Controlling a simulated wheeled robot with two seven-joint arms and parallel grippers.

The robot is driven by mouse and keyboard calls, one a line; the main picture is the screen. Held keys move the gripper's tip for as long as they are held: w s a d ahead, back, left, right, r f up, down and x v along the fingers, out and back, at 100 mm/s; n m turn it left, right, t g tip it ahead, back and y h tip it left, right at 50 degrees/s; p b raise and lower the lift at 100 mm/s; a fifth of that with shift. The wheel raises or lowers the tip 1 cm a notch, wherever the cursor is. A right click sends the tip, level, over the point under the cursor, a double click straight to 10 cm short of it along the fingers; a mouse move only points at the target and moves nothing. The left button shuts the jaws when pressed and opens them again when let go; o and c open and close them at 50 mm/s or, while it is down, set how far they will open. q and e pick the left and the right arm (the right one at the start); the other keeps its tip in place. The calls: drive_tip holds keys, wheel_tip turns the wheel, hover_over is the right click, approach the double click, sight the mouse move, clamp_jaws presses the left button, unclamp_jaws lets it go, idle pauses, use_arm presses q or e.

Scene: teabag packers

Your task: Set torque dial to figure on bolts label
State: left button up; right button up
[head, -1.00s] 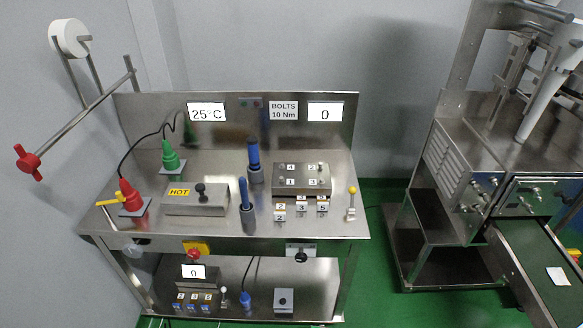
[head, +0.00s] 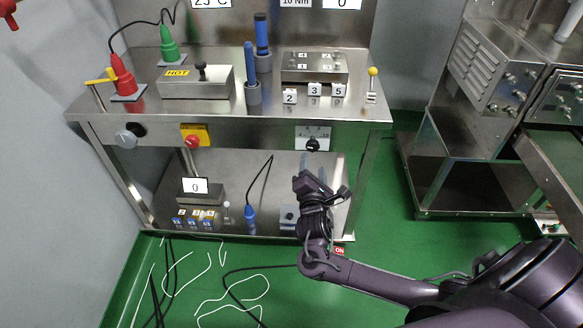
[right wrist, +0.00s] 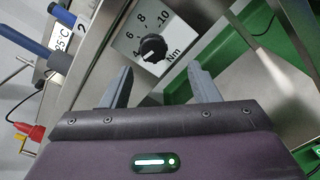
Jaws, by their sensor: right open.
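The torque dial (head: 313,144) is a black knob on a pale scale plate on the table's front edge. The bolts label (head: 296,3) is cut by the top edge, with "10 Nm" readable. The display (head: 343,3) right of it reads 0. My right gripper (right wrist: 160,72) is open and empty, its fingers pointing toward the dial, one either side of it in the picture and apart from it. In the head view this gripper (head: 310,172) is below the dial. My left gripper is not in view.
A red emergency button (head: 192,141) on yellow and a grey round knob (head: 126,137) sit left along the same front edge. A yellow-tipped lever (head: 372,84) stands above right. The lower shelf (head: 270,170) carries a display and blue tool.

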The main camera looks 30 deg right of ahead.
sight(312, 148)
drive_tip(key=x, duration=0.2)
drive_tip(key=b+x, duration=0.1)
drive_tip(key=x, duration=0.2)
drive_tip(key=r+x, duration=0.1)
drive_tip(key=x, duration=0.2)
drive_tip(key=shift+a, duration=0.15)
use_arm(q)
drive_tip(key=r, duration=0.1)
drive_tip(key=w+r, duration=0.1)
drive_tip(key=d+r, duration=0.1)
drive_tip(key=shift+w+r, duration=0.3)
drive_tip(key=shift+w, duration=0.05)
use_arm(e)
drive_tip(key=shift+c, duration=0.4)
drive_tip(key=c, duration=0.9)
